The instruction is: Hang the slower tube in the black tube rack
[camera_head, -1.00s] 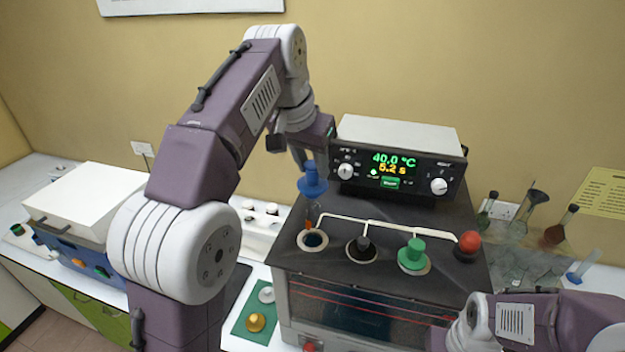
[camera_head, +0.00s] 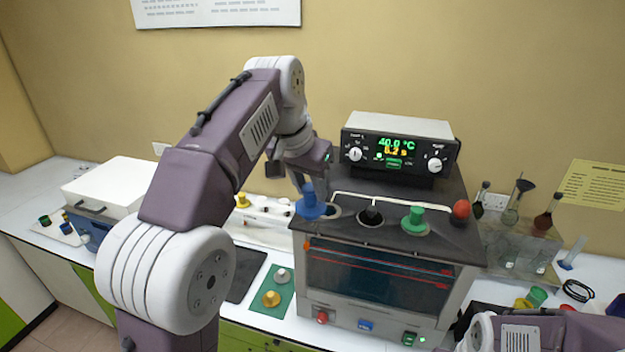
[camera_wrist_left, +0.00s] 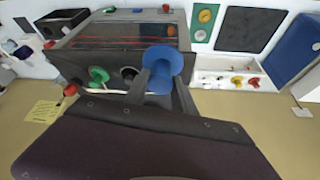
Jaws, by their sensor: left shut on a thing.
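My left gripper (camera_head: 309,188) is shut on the blue cap (camera_head: 310,206) of a tube. The cap is by the left end of the bath's black top, beside an open round hole (camera_head: 334,211). The tube below the cap is mostly hidden; an orange spot shows lower down at the bath's front left edge. In the left wrist view the blue cap (camera_wrist_left: 163,62) sits between the two fingers. I cannot make out a black tube rack. My right gripper is out of view.
The bath's control box (camera_head: 400,145) stands behind the holes, reading 40.0 °C. A red ball (camera_head: 461,209) is at right. A green mat (camera_head: 283,303) with two knobs lies left of the bath, by a dark panel (camera_head: 243,277). Glassware (camera_head: 520,245) stands at right.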

